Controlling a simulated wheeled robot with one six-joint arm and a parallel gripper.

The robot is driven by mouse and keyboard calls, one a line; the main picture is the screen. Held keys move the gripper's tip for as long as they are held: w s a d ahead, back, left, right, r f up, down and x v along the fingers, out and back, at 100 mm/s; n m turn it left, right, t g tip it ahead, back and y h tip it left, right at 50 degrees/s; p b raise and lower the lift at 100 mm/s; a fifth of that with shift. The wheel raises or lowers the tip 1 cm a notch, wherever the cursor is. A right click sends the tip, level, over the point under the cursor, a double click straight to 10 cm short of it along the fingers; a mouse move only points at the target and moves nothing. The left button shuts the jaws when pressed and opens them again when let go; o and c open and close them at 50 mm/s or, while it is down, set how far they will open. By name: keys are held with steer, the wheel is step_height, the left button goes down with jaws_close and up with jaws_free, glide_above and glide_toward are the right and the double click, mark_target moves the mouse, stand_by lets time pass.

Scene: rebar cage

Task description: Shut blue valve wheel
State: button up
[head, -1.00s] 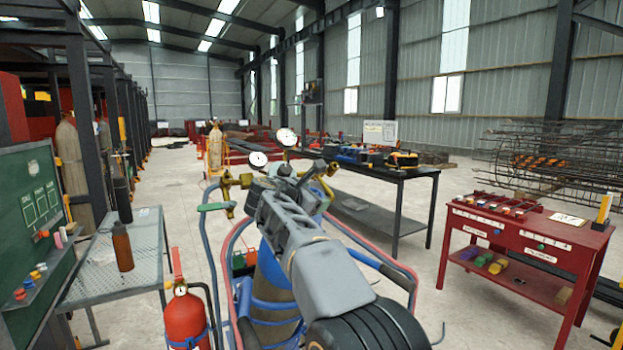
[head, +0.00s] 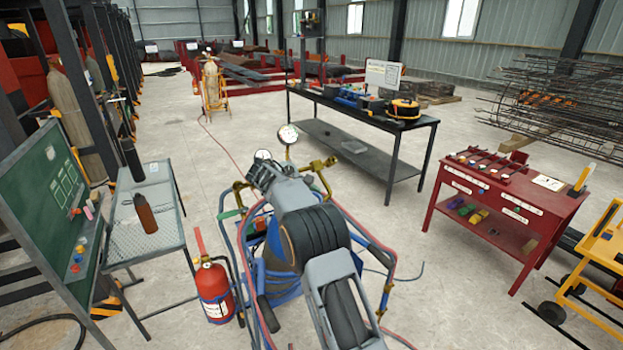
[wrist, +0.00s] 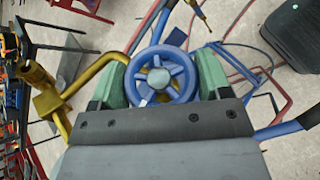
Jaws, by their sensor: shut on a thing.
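The blue valve wheel (wrist: 181,88) is in the middle of the wrist view, a round handwheel with spokes and a grey hub. My gripper (wrist: 162,80) is shut on it, with one green-padded finger at its left and one at its right. In the head view my gripper (head: 264,176) is at the top of the cylinder cart, and my own arm hides the wheel. Brass fittings (wrist: 50,102) stand left of the wheel in the wrist view. Two round gauges show by the gripper in the head view, the higher one (head: 288,134) clear of it.
Red and blue hoses loop around the cart. A red fire extinguisher (head: 214,291) stands close at its left. A mesh-topped table (head: 165,205) is further left, a black table (head: 350,150) behind, and a red workbench (head: 510,200) at right. Open floor lies between them.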

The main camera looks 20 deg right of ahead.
steer(key=shift+m+g+y+p, duration=0.7)
steer(key=shift+m+g+p, duration=0.15)
steer(key=shift+p, duration=0.4)
steer(key=shift+f+m+g+y, duration=0.15)
steer(key=shift+m+g+y, duration=0.35)
steer(key=shift+y, duration=0.2)
steer(key=shift+m, duration=0.25)
steer(key=o, duration=0.9)
